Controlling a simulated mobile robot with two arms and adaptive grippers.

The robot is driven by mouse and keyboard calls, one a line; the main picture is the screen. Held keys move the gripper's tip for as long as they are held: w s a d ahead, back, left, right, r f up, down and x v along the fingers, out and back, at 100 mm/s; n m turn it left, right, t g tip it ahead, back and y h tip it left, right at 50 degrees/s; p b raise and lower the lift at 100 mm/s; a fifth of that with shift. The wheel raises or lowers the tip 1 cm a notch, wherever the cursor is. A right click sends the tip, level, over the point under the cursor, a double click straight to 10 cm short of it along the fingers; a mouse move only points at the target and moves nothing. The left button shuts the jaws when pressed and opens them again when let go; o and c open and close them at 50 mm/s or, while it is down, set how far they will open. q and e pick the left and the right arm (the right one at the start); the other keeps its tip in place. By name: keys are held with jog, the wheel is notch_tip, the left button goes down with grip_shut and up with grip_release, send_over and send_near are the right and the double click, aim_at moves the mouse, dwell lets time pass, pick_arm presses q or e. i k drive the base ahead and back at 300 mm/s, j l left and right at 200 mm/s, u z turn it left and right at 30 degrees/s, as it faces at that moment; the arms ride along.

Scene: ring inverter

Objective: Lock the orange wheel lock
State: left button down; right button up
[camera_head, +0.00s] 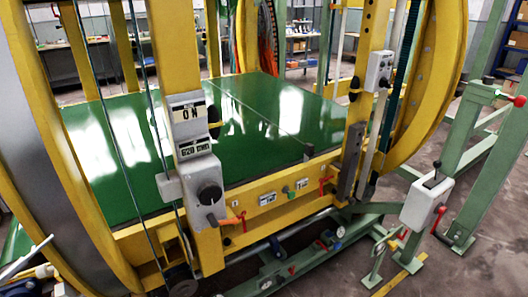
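A small orange lever (232,220) shows on the yellow lower beam, just right of the grey control box with a black round knob (209,195). It lies roughly level, with a short upturned end at its right. I cannot tell for sure that it is the orange wheel lock, nor whether it is locked. A similar red-orange handle (325,186) sits further right on the same beam. Neither of my grippers can be made out in the head view.
Large yellow rings stand at left and right (432,85) around a green bed (110,140). A yellow post (172,45) stands before the bed. Green frames and a white box with a red handle (427,200) stand at right. Some grey floor (345,270) is free in front.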

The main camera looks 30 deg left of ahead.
aim_at(211, 219)
jog(key=u, duration=1.35)
